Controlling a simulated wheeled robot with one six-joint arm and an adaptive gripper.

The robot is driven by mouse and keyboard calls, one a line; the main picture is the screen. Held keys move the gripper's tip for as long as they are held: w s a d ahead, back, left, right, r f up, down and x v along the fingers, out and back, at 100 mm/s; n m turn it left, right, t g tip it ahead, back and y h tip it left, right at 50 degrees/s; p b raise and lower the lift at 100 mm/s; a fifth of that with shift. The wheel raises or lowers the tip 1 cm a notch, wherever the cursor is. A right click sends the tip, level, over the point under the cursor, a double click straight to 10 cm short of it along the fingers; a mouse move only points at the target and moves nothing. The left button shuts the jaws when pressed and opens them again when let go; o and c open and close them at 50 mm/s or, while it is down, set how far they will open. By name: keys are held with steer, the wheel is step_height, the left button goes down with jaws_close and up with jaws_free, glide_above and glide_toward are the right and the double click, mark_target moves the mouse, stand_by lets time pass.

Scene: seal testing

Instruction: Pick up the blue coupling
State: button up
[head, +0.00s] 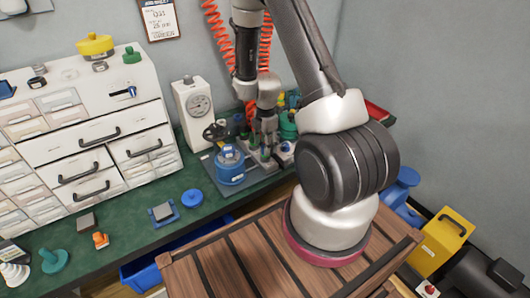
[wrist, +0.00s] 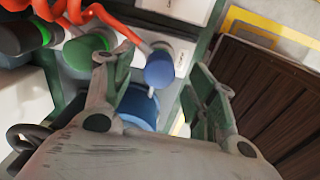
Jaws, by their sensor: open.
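My gripper (wrist: 158,82) is open in the wrist view, its two fingers apart. A small blue cylinder (wrist: 160,69) with a pale pin shows beyond the fingertips and looks like a coupling. A larger round blue part (wrist: 138,106) shows between the fingers, partly hidden by the palm and left finger. I cannot tell for certain which is the blue coupling. In the head view my gripper (head: 265,150) points down at the back of the green bench, right of a blue pot-like fixture (head: 230,168). A small blue-and-white part (head: 287,147) is just right of the fingers.
A gauge box (head: 195,110) stands left of the gripper, against the wall. Orange coiled hoses (head: 217,45) hang behind my arm. A green part (wrist: 88,50) sits near the left finger. A wooden crate top (head: 225,265) is in front. Drawers (head: 85,165) fill the left.

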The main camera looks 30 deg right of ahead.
step_height(320, 180, down, 3)
steer(key=shift+r, duration=0.1)
steer(key=c, duration=1.2)
